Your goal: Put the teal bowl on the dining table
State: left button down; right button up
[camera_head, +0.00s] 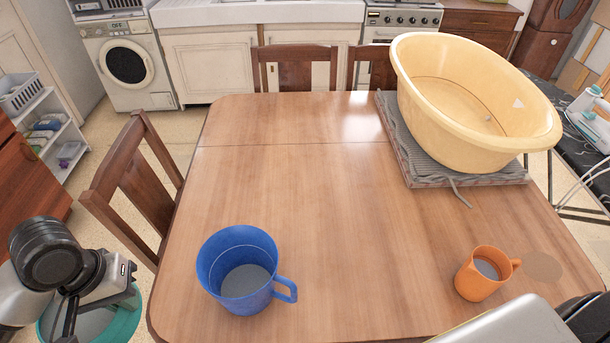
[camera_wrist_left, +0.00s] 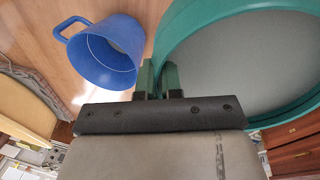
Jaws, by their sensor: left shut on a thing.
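The teal bowl (camera_head: 127,325) is at the bottom left in the head view, left of the dining table's near-left corner. It is partly hidden behind my left arm and cut off by the picture edge. My left gripper (camera_wrist_left: 160,82) is shut on the bowl's rim; the bowl (camera_wrist_left: 178,38) fills the upper right of the left wrist view. The wooden dining table (camera_head: 300,180) fills the middle of the head view. The bowl appears beside the table, not on it; its exact height is unclear. My right gripper does not show.
A blue mug (camera_head: 240,275) stands near the table's front left, an orange mug (camera_head: 480,275) at front right. The table's middle is clear. A chair (camera_head: 140,180) stands along its left side.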

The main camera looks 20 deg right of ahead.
aim_at(374, 288)
jog(key=l+z, duration=0.1)
jog(key=z, duration=0.35)
jog(key=i+z, duration=0.1)
jog(key=z, duration=0.8)
jog(key=i+z, duration=0.15)
jog(key=z, duration=0.7)
jog(key=i+l, duration=0.05)
